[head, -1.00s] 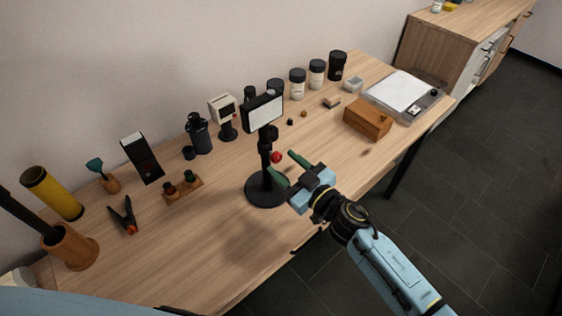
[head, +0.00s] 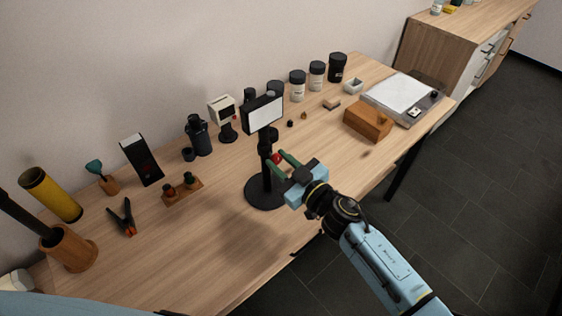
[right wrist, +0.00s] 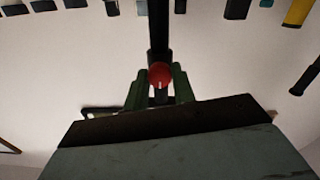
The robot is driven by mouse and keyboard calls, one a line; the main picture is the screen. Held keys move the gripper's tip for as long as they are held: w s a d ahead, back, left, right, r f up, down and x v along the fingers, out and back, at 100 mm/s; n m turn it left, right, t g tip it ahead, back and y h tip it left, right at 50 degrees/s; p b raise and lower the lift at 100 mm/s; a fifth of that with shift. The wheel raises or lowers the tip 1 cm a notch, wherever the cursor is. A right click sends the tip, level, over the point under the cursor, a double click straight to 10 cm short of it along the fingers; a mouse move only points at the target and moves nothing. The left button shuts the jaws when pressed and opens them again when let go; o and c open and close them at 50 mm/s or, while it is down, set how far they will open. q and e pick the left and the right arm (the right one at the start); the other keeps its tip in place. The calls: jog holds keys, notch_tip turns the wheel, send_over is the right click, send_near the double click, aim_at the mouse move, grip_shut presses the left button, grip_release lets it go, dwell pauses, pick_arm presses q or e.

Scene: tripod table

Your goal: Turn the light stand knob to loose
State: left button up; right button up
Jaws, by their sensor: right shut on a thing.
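The light stand (head: 267,190) stands upright on the wooden table, with a round black base, a black pole and a white rectangular light panel (head: 263,114) on top. Its red knob (head: 276,158) sits partway up the pole, on the side facing my right gripper. My right gripper (head: 279,160) has its green fingers shut on the red knob. In the right wrist view the red knob (right wrist: 160,75) shows in front of the black pole, between the green fingertips; a white mark is on its face. My left gripper is not in view.
A small rack (head: 182,190) and a black-and-orange clamp (head: 125,217) lie left of the stand. A wooden box (head: 368,121), a scale (head: 404,96) and several jars stand to the right and behind. Bare table lies in front of the base.

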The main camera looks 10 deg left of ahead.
jog(key=n, duration=0.4)
jog(key=shift+n, duration=0.4)
jog(key=n+b, duration=0.1)
jog(key=n, duration=0.4)
jog(key=shift+f, duration=0.1)
jog(key=n+b, duration=0.1)
jog(key=n, duration=0.4)
jog(key=shift+n, duration=0.4)
jog(key=n+b, duration=0.1)
jog(key=n, duration=0.3)
jog(key=shift+n, duration=0.4)
jog(key=o, duration=1)
